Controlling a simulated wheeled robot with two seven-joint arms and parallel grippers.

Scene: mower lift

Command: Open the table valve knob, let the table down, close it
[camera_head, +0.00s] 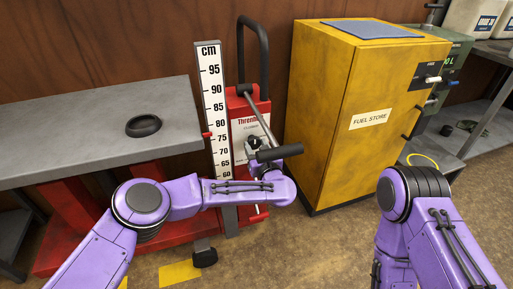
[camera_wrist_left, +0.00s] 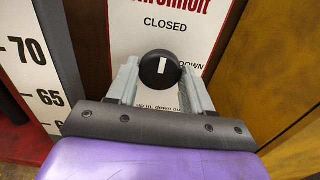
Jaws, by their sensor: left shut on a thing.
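The valve knob (camera_wrist_left: 160,69) is round and black with a white mark, on a white panel (camera_head: 245,125) of the red lift post. In the left wrist view its mark points up towards the word CLOSED; DOWN is printed to the right. My left gripper (camera_head: 255,145) is shut on the knob, one finger on each side; in the wrist view the fingers (camera_wrist_left: 160,84) flank it. The grey lift table (camera_head: 80,125) is raised at the left. A red pointer (camera_head: 207,134) stands near 76 on the cm scale (camera_head: 212,100). My right gripper is out of view.
A black ring (camera_head: 143,126) lies on the table top. A yellow fuel store cabinet (camera_head: 335,110) stands right of the post. A black foot pedal (camera_head: 204,256) is low in front of the lift. A grey bench (camera_head: 480,120) is at the far right.

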